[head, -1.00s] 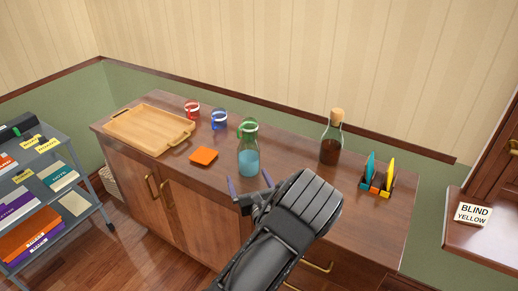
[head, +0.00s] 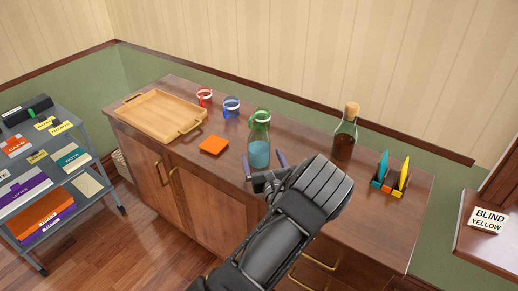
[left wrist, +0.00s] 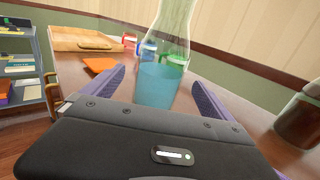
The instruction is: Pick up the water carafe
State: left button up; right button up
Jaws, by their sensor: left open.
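The water carafe (head: 259,153) is clear glass with blue water in its lower part. It stands upright near the front edge of the wooden cabinet top. A green mug appears behind its neck and shows through the glass. My left gripper (head: 264,164) is open and empty at the carafe's near side, its two purple fingers to either side of the lower body. In the left wrist view the carafe (left wrist: 163,84) rises between the spread fingers, and the gripper body hides its base. I cannot tell whether a finger touches the glass. My right gripper is out of view.
A dark-liquid bottle with a cork (head: 345,132) and a colourful holder (head: 388,186) stand to the right. An orange coaster (head: 214,145), a wooden tray (head: 162,114), a red mug (head: 205,97) and a blue mug (head: 231,106) are to the left.

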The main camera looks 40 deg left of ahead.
aim_at(261, 129)
pick_arm(q)
jog(key=shift+p+x, duration=0.7)
jog(key=shift+x, duration=1.9)
jog(key=c, duration=2.1)
jog(key=shift+r, duration=0.15)
grip_shut()
jog(key=shift+r, duration=0.1)
notch_tip(261, 129, up, 10)
jog(key=shift+f+b, duration=0.1)
jog(key=shift+b, duration=0.35)
